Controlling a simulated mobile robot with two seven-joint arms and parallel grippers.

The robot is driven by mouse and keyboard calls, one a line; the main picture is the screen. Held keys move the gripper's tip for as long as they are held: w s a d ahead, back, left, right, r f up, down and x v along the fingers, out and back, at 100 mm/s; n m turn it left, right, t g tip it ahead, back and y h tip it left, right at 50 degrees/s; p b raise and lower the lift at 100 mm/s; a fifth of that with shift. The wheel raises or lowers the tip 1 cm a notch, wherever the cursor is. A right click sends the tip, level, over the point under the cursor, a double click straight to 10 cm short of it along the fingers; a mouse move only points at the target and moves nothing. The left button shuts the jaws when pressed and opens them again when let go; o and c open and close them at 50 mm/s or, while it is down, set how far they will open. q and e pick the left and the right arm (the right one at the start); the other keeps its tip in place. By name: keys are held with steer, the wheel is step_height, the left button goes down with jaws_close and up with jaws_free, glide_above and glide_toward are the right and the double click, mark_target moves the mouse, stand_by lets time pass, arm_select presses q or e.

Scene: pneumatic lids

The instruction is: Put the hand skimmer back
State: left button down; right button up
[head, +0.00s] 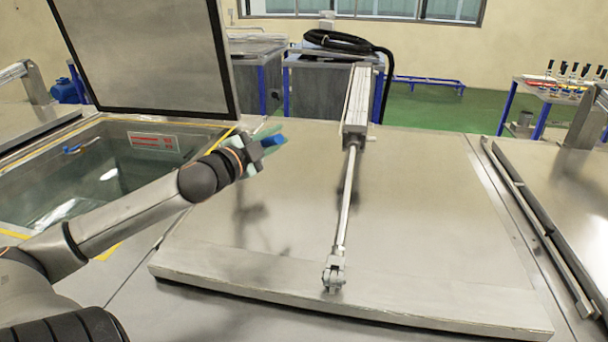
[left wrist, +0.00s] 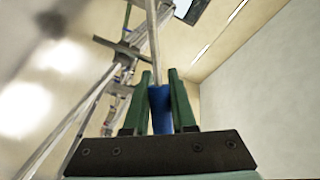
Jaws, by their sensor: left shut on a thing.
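My left gripper (head: 262,146) has green fingers and is held above the left edge of the closed middle lid. It is shut on the blue handle (head: 272,141) of what appears to be the hand skimmer. In the left wrist view the blue handle (left wrist: 160,110) stands between the green fingers (left wrist: 163,100), with a thin metal rod running up from it. The skimmer's far end is not clear in either view. My right gripper is not in view.
An open tank (head: 30,228) with liquid lies left, under a raised lid (head: 150,60). A small blue-handled item (head: 72,149) is at its far wall. A pneumatic cylinder (head: 355,110) stands over the closed middle lid (head: 440,220). Another lid (head: 570,185) lies right.

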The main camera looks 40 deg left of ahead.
arm_select(q)
steer(key=shift+w+d+f+b, duration=0.25)
steer(key=shift+w+f, duration=1.15)
steer(key=shift+f, duration=0.35)
steer(key=shift+w+d+f+b, duration=0.1)
steer(key=shift+w+d+f, duration=0.1)
steer(key=shift+w+f, duration=1.35)
steer(key=shift+w+d+f+b, duration=0.25)
steer(key=shift+w+f, duration=1)
steer(key=shift+f, duration=0.75)
steer(key=c, duration=0.7)
jaws_free()
steer(key=shift+c, duration=0.2)
steer(key=shift+s, duration=0.1)
steer(key=shift+s+d, duration=0.25)
steer(key=shift+s, duration=1.7)
steer(key=shift+s+d, duration=0.25)
steer(key=shift+s, duration=1.7)
steer(key=shift+s+d, duration=0.25)
steer(key=shift+s, duration=1.7)
